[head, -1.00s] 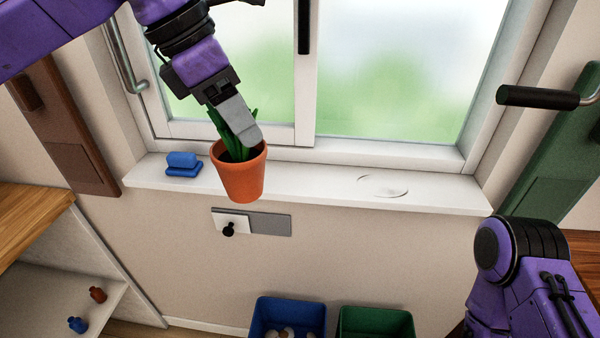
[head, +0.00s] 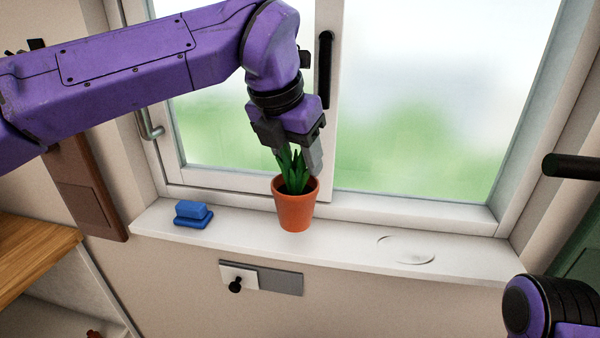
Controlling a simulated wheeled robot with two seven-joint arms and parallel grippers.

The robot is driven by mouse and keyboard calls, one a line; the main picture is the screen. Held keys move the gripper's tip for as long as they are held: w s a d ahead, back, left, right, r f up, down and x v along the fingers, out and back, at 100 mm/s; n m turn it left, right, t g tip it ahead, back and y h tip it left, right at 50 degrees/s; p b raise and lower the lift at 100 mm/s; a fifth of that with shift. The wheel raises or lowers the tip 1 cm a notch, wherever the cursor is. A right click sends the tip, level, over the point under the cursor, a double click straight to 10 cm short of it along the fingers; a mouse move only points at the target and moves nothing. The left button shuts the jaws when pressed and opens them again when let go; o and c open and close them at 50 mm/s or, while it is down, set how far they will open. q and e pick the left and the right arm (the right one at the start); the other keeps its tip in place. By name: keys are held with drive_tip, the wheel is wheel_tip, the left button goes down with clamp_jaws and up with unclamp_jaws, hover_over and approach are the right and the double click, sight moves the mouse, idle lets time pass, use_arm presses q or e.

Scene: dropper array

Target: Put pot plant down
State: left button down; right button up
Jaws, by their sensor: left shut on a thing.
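The pot plant (head: 295,209), an orange pot with green spiky leaves, is upright in the head view at the middle of the white windowsill (head: 345,240). My left gripper (head: 298,160) comes down from above and is shut on the plant, its fingers at the leaves and the pot's rim. The pot's base overlaps the sill in the picture; I cannot tell whether it touches it. A round ring mark (head: 406,250) lies on the sill to the right of the pot. My right gripper is out of view; only part of my right arm shows at the lower right.
A blue object (head: 192,214) sits on the sill to the left of the pot. The window (head: 420,110) is behind. A switch plate with a black knob (head: 237,283) is on the wall below. The sill between pot and ring mark is clear.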

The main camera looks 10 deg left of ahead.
sight(300, 176)
use_arm(q)
drive_tip(key=x, duration=0.4)
drive_tip(key=shift+s+a+f, duration=0.15)
drive_tip(key=shift+a+f, duration=0.1)
drive_tip(key=shift+s, duration=0.1)
drive_tip(key=shift+c, duration=2.2)
unclamp_jaws()
drive_tip(key=shift+f, duration=0.15)
drive_tip(key=v, duration=1.2)
drive_tip(key=shift+p, duration=0.4)
